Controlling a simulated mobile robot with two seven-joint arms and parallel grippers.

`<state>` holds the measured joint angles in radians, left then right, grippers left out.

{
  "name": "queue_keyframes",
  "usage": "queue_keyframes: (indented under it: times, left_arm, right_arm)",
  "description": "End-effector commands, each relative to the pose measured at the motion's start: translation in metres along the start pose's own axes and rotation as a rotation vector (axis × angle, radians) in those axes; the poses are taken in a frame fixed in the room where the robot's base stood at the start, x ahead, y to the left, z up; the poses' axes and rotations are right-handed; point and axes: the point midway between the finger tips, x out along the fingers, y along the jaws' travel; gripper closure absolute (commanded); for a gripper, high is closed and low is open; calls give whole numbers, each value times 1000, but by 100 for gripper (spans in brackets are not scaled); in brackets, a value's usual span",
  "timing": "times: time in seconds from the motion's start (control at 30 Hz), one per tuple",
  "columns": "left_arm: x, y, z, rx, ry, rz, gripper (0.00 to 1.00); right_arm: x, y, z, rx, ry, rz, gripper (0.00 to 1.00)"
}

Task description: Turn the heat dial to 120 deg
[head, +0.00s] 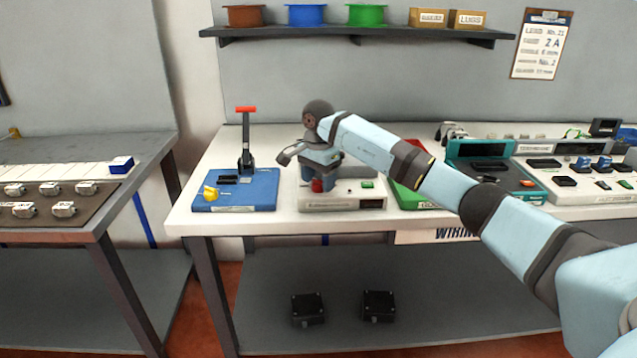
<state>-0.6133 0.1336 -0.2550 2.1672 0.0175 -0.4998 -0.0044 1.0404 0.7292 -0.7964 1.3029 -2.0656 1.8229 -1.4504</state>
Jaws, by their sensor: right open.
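A small white device (342,202) sits on the white workbench, with a red round knob (317,186) on its front left, a small dark display (371,204) and a green button (367,184). The red knob may be the heat dial; its markings and angle are too small to read. My right gripper (319,176) points down over the left part of this device, right at the red knob. It is open and hides part of the device's top. I cannot tell whether its fingers touch the knob. My left gripper is out of view.
A blue base (235,196) with a red-handled lever stands left of the device. A green tray (420,203) and a teal station (497,180) stand to the right. A shelf (400,37) with spools and boxes hangs above. Two black boxes lie on the lower shelf.

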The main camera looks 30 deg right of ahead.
Motion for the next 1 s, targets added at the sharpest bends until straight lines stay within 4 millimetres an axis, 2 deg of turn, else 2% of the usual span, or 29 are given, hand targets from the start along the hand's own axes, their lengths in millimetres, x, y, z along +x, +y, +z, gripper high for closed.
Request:
queue_keyframes:
  times: [0.13, 0.37, 0.4, 0.6, 1.0]
  left_arm:
    - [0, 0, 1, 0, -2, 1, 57]
    - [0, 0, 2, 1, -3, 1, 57]
    - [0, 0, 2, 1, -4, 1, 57]
    - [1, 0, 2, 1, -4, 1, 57]
    - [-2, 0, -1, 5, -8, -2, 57]
  right_arm:
    - [7, 0, 0, 0, 0, 0, 38]
    - [7, 0, 0, 0, 0, 0, 38]
    - [7, 0, 0, 0, 0, 0, 43]
    - [7, 0, 0, 0, 0, 0, 86]
    - [5, 0, 0, 63, 0, 2, 86]
